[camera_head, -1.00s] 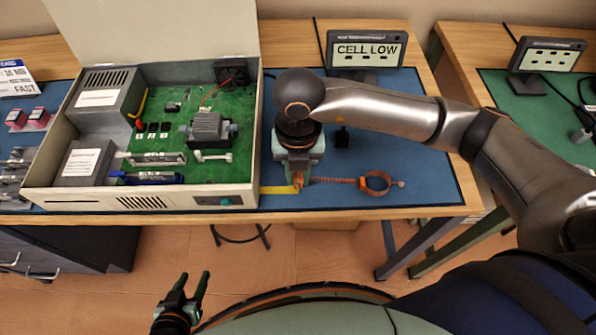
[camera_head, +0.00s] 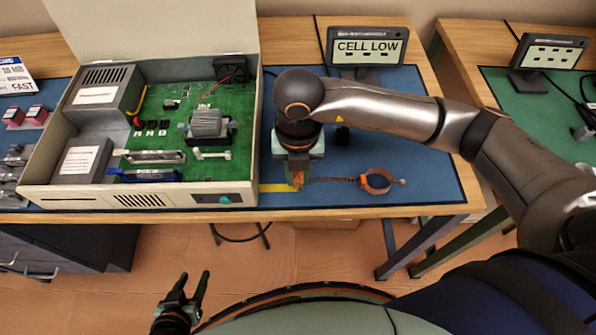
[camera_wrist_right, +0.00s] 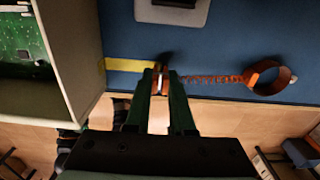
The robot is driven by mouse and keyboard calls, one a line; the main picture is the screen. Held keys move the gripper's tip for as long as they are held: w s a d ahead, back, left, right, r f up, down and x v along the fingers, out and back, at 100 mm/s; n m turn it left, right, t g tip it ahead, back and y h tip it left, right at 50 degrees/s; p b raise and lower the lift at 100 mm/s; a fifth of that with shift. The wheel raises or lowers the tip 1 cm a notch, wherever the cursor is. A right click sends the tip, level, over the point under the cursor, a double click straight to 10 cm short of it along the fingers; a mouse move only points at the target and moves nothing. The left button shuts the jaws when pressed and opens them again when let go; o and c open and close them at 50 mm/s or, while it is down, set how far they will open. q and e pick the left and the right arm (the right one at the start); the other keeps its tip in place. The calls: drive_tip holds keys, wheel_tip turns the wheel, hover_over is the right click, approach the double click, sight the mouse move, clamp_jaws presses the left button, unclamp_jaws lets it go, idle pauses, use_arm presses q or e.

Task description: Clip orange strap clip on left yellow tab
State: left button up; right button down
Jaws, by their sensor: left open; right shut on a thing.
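The orange strap clip (camera_wrist_right: 160,84) is between the fingers of my right gripper (camera_wrist_right: 161,82), which is shut on it. In the head view my right gripper (camera_head: 297,184) points down over the front of the blue mat. A coiled orange cord runs right from the clip to an orange wrist band (camera_head: 378,181) lying on the mat. The yellow tab (camera_wrist_right: 132,65) is a flat strip on the mat, left of the clip, between the case and my fingers. The clip is at the tab's right end; I cannot tell if they touch. My left gripper (camera_head: 193,289) is open and empty, low in front of the table.
A beige open case (camera_head: 130,198) with a green circuit board (camera_head: 180,110) stands just left of the tab. A CELL LOW display (camera_head: 366,47) stands at the back. The mat (camera_head: 420,150) is clear at the right. The table's front edge (camera_head: 400,212) is close to my right gripper.

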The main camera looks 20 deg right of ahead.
sight(298, 174)
drive_tip(key=shift+f+b, duration=0.55)
drive_tip(key=shift+f, duration=0.1)
drive_tip(key=c, duration=0.7)
unclamp_jaws()
drive_tip(key=o, duration=0.3)
drive_tip(key=shift+o, duration=0.2)
drive_tip(key=shift+r+p, duration=0.45)
drive_tip(key=shift+r, duration=0.25)
idle(0.4)
drive_tip(key=shift+r+p, duration=2.15)
drive_tip(key=shift+r, duration=0.85)
